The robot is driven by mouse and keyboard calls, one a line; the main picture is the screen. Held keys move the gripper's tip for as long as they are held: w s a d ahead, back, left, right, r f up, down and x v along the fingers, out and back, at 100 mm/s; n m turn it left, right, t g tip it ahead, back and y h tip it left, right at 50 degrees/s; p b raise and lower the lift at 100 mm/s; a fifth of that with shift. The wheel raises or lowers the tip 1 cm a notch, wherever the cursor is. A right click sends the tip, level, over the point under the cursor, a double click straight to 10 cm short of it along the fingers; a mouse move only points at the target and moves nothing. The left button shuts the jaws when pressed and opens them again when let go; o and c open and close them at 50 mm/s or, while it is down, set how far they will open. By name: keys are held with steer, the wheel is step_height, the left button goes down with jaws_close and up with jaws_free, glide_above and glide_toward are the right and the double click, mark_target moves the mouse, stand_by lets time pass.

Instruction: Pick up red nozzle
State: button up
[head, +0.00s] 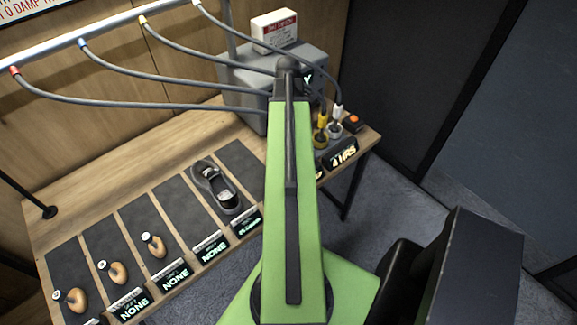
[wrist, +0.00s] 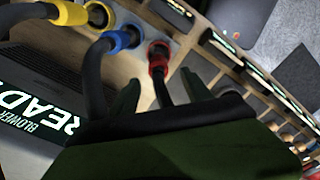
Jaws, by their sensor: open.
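The red nozzle (wrist: 158,55) is in the upper middle of the wrist view, seated in a round holder at the table edge, with a dark hose running from it toward my gripper. My gripper (wrist: 160,80) is open. Its two dark green fingers stand on either side of this hose, just short of the red collar; I cannot tell whether they touch it. In the head view my green arm hides the red nozzle and the gripper.
A blue nozzle (wrist: 122,38) and a yellow nozzle (wrist: 70,12) sit close to the left, with their hoses. The grey blower box (head: 245,90) stands behind. A shoe (head: 215,187) and several shoe-tree-like pieces lie on mats at left. Hoses hang from the rail (head: 95,30).

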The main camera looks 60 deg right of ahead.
steer(key=f+b, duration=0.2)
steer(key=f, duration=0.1)
steer(key=f+b, duration=0.3)
steer(key=shift+s+d+f+b, duration=0.1)
steer(key=shift+d+f+b, duration=0.1)
steer(key=shift+f+b, duration=0.15)
steer(key=shift+r, duration=0.15)
jaws_close()
stand_by(1.0)
